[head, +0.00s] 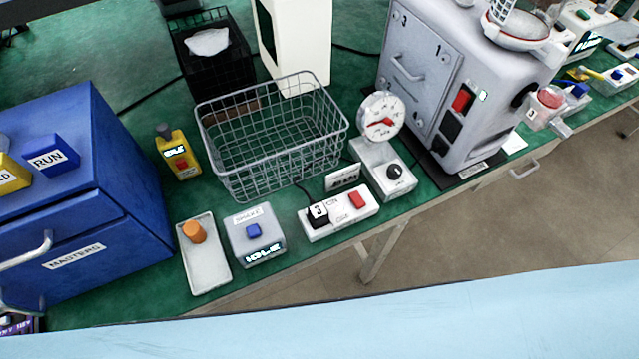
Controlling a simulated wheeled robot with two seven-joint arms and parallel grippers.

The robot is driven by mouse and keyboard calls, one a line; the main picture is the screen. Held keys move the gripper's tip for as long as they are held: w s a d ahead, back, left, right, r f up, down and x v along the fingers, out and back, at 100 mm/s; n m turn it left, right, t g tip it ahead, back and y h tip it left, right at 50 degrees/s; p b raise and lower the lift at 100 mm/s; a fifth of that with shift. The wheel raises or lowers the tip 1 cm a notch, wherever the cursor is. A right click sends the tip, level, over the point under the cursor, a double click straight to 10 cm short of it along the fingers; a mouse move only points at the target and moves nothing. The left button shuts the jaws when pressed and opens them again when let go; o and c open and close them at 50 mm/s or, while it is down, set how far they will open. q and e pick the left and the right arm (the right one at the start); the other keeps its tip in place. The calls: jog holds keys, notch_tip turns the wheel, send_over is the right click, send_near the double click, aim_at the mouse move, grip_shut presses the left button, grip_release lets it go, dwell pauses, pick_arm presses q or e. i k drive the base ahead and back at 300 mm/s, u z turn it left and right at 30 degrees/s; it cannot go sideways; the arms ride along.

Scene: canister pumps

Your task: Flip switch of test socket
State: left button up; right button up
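A white socket block (340,212), which looks like the test socket, lies near the front edge of the green bench. A black plug (318,215) marked 3 sits at its left end. A red rocker switch (357,200) is at its right end, with small ON and OFF style lettering beside it. I cannot tell which way the switch is tipped. A small label plate (342,178) stands behind the block. Neither of my grippers is in view.
A wire basket (272,135) stands behind the socket block. A dial gauge (380,117) on a white base is close on the right, beside a grey machine (450,85). A grey box (255,235) with a blue button and a white tray (203,254) are left.

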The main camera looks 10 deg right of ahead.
aim_at(354, 197)
jog(key=u, duration=1.5)
jog(key=k, duration=0.8)
jog(key=z, duration=1)
jog(key=i, duration=0.5)
jog(key=u, duration=0.05)
